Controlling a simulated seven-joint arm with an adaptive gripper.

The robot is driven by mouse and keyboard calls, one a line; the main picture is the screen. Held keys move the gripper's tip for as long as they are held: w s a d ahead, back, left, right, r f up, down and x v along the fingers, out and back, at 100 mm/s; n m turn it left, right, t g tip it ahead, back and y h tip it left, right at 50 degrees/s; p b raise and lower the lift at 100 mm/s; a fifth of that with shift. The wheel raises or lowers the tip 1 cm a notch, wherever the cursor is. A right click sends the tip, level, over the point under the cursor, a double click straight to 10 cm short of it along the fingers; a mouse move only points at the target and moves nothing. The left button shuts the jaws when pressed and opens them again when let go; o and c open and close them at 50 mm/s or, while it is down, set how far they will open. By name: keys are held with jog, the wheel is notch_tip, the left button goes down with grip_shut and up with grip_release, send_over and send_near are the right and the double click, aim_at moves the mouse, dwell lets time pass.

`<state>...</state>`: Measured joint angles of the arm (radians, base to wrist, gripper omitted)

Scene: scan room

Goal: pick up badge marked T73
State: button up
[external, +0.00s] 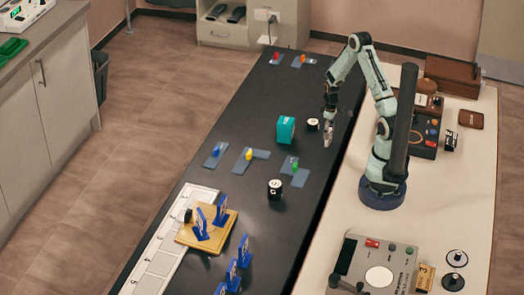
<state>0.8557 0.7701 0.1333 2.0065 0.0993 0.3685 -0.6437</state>
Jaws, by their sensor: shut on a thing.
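My gripper (328,141) points down over the right part of the black table (240,205), just right of a black round piece with a white top (313,124). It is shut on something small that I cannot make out. No marking T73 is readable in this view, so I cannot tell which thing is that badge. Upright blue pieces with pale marks stand at the near end, some on a wooden board (186,235), such as this blue piece (244,251). Their marks are too small to read.
A teal box (286,130) stands left of my gripper. Grey plates with coloured pegs, such as the one with a yellow peg (249,154), lie further left. Another black round piece (275,189) stands nearer. A control panel (379,270) occupies the pale counter (455,210).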

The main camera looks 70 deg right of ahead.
aim_at(329, 130)
notch_tip(329, 130, up, 3)
jog(key=shift+r, duration=0.1)
jog(key=s+a+r, duration=0.9)
jog(key=s, duration=0.1)
jog(key=shift+a+r, duration=0.35)
jog(key=shift+r, duration=0.05)
jog(key=shift+s, duration=0.15)
